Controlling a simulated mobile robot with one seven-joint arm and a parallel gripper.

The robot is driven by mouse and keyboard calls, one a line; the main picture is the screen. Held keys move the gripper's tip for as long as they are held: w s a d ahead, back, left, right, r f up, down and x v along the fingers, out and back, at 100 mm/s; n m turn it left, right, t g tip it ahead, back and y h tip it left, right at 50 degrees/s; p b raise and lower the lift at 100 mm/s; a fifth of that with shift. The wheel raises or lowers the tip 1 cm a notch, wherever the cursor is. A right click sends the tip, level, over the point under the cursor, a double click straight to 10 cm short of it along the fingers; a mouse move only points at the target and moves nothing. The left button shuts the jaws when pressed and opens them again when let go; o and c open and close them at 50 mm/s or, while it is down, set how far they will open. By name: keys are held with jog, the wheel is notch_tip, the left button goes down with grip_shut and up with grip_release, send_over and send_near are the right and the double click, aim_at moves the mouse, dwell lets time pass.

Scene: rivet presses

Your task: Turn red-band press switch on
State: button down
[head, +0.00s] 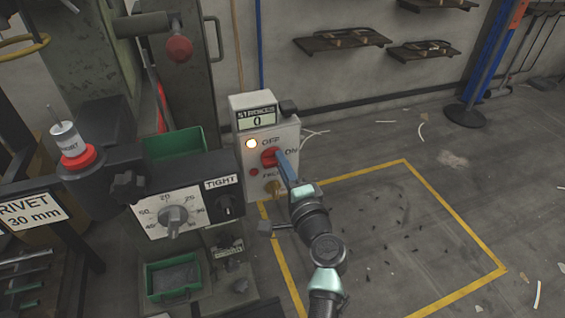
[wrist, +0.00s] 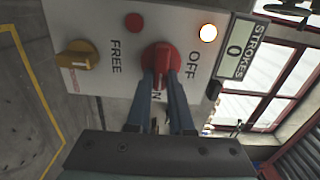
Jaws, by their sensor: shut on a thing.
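The press with the red band (head: 80,157) stands at the left in the head view. Its switch box (head: 258,150) is a pale panel with a red rotary switch (head: 270,157) between the OFF and ON labels. The red switch is large in the wrist view (wrist: 158,56), with OFF beside it and ON partly hidden by my fingers. My gripper (head: 279,158) is shut on the red switch, its blue fingers on both sides of the knob (wrist: 163,82). Which label the switch points at I cannot tell. A lamp (head: 251,143) on the box glows.
A strokes counter (head: 257,121) above the switch reads 0. A small red button (wrist: 134,22) and a yellow knob (wrist: 76,60) share the panel. A dial box (head: 172,216) stands close at left. Yellow-marked floor (head: 400,225) at right is open, with small scraps.

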jog(key=shift+f, duration=0.1)
dwell(0.5)
jog(key=c, duration=0.8)
grip_release()
jog(key=p+v, duration=0.2)
jog(key=v, duration=1.1)
